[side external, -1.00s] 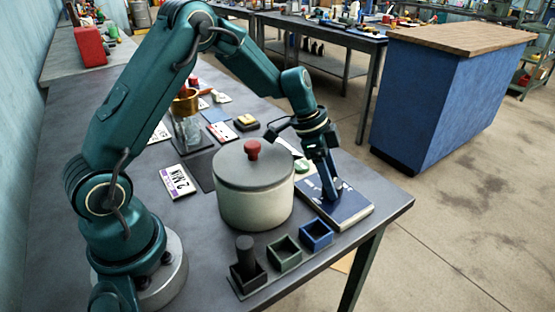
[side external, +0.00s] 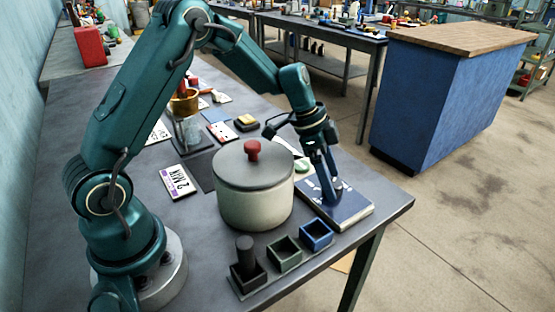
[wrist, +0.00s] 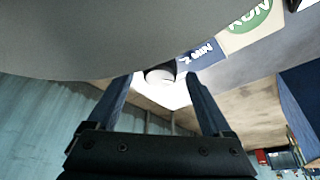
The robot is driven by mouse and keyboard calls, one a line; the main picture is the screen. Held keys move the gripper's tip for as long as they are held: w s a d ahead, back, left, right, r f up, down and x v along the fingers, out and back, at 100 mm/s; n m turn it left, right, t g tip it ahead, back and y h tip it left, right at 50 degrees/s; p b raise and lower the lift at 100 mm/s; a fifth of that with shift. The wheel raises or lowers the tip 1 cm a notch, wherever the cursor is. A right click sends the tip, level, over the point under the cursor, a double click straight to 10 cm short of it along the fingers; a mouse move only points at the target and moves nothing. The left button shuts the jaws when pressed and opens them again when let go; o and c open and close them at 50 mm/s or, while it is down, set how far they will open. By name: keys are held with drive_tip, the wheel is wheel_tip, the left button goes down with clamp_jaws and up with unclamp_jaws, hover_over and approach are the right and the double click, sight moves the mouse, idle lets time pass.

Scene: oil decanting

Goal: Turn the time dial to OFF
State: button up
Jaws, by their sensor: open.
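The time dial's dark blue panel (side external: 352,211) lies flat near the right corner of the table, with white marks on its top. In the wrist view a small dark knob with a pale face (wrist: 160,75) shows between the fingertips, beside a blue patch lettered "2 MIN" (wrist: 200,52). My gripper (side external: 331,193) points down over the panel, its fingers apart on either side of the knob. It also shows open in the wrist view (wrist: 160,80). I cannot tell whether the fingers touch the knob, nor where the dial points.
A large lidded pot (side external: 254,200) with a red knob stands close left of my gripper. A row of small bins (side external: 284,254) is in front of it. A card with a green "NOW" disc (wrist: 248,18) is beside the panel. The table edge is close on the right.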

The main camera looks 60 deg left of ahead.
drive_tip(key=v, duration=0.4)
drive_tip(key=shift+a+r, duration=0.1)
drive_tip(key=shift+r, duration=0.1)
